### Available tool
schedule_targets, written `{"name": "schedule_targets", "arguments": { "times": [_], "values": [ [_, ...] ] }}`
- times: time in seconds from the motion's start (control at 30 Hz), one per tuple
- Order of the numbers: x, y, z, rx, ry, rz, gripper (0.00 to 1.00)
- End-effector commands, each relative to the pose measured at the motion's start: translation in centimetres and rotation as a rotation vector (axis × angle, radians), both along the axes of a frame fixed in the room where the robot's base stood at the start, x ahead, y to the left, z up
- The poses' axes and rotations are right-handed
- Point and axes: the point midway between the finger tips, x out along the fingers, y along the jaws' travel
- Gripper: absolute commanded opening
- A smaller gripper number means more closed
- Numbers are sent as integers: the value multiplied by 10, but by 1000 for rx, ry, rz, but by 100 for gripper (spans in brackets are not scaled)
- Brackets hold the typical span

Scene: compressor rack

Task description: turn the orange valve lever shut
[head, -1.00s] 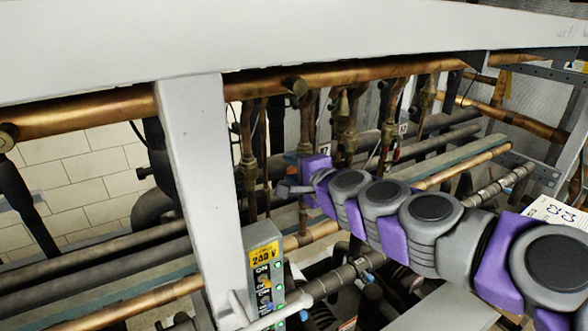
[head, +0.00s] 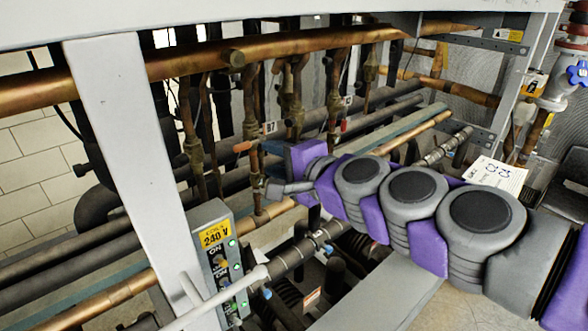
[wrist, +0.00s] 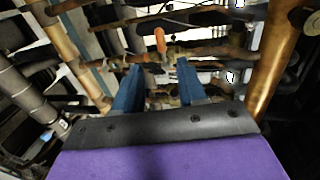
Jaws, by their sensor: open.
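The orange valve lever (head: 245,146) is a small bar on a vertical copper pipe, just above and left of my gripper in the head view. In the wrist view the orange lever (wrist: 160,40) points up the picture, ahead of my fingertips and roughly centred between them. My gripper (head: 268,188) is beside the copper pipes in the head view, partly hidden by its own wrist. In the wrist view my gripper (wrist: 159,66) shows two blue fingers apart with nothing held. Contact with the lever is not seen.
A grey post (head: 125,160) and a 240 V switch box (head: 216,255) stand left of my arm. A thick copper pipe (head: 190,65) crosses above. Several vertical pipes crowd around the lever. A copper pipe (wrist: 275,65) runs close on the right in the wrist view.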

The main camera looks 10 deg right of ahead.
Motion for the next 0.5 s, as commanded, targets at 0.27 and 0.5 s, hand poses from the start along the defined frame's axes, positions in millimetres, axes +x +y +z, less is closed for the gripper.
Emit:
{"name": "schedule_targets", "arguments": {
  "times": [0.27,0.5],
  "values": [
    [-28,-22,7,0,-2,-5,41],
    [-39,-26,9,0,0,0,41]
  ]
}}
